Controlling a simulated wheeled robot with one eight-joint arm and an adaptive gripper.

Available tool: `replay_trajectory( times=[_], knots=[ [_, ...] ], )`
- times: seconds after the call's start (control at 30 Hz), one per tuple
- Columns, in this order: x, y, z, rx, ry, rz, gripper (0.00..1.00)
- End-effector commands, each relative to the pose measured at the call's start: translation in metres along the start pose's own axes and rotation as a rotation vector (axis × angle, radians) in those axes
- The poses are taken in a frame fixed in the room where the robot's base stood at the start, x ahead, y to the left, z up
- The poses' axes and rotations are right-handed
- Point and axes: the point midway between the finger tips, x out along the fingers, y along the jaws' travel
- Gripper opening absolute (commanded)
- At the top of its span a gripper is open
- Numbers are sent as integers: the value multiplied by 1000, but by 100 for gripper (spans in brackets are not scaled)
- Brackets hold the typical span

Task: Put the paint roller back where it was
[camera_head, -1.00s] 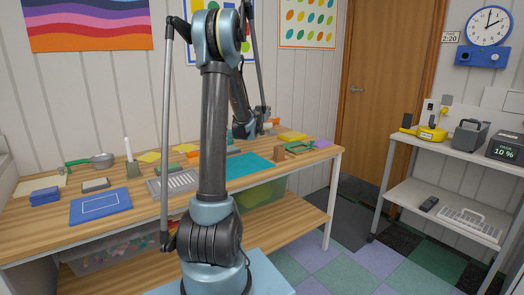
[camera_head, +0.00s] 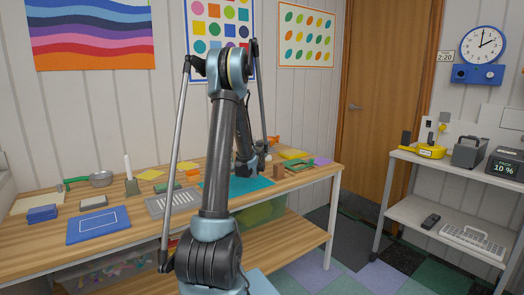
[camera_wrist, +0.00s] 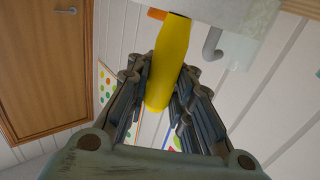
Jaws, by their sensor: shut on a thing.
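The paint roller's yellow handle (camera_wrist: 168,65) stands between the two fingers of my gripper (camera_wrist: 160,90) in the wrist view. My gripper is shut on this handle. A bent grey rod (camera_wrist: 212,45) and a pale, whitish sleeve (camera_wrist: 248,35) show at the top right of the wrist view, partly cut off by the frame edge. In the head view my gripper (camera_head: 262,147) is small, above the far right part of the workbench (camera_head: 300,182), partly hidden by my arm. I cannot make out the roller clearly there.
A teal mat (camera_head: 238,187), a grey slotted tray (camera_head: 172,202), a blue board (camera_head: 98,225) and several small things lie on the workbench. A white shelf unit (camera_head: 440,160) stands at the right. A wooden door (camera_head: 385,90) is behind. Tiled floor lies between bench and shelf.

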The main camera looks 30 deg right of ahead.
Motion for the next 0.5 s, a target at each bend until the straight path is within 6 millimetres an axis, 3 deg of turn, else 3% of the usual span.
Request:
replay_trajectory(
  times=[0.13,0.47,0.5],
  knots=[
    [0,0,14,0,0,0,0],
    [0,0,16,0,0,0,0],
    [0,0,17,0,0,0,21]
  ],
)
